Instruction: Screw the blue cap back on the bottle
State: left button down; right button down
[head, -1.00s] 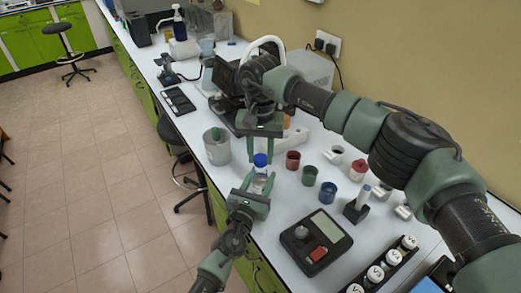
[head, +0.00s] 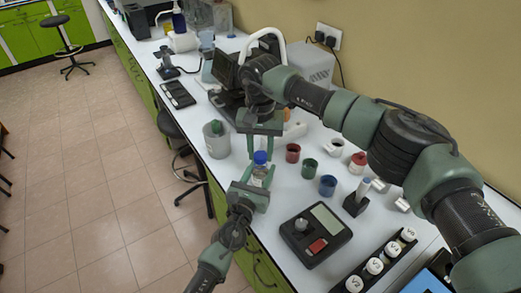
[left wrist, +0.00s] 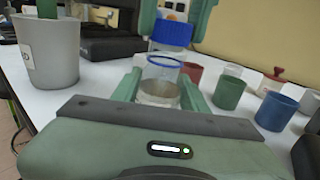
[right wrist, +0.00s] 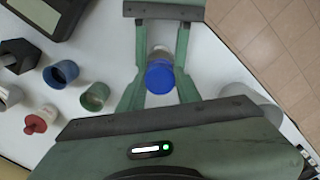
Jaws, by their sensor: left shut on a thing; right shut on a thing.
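The clear bottle (head: 259,172) is upright between the fingers of my left gripper (head: 254,184), above the bench's front edge. In the left wrist view the bottle (left wrist: 160,92) shows a blue ring round its neck. The blue cap (head: 260,157) is above the bottle's body, in line with it; it also shows in the left wrist view (left wrist: 170,33). My right gripper (head: 261,150) comes from above, with its fingers on both sides of the cap. In the right wrist view the cap (right wrist: 160,77) hides most of the bottle. I cannot tell whether the threads are engaged.
A grey beaker (head: 216,141) stands to the left. Red (head: 293,153), green (head: 310,169) and blue (head: 328,185) cups stand to the right. A dark device with a display (head: 316,233) lies nearer. A microscope (head: 228,85) is behind my right gripper.

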jog(key=shift+f, duration=0.55)
dwell(0.4)
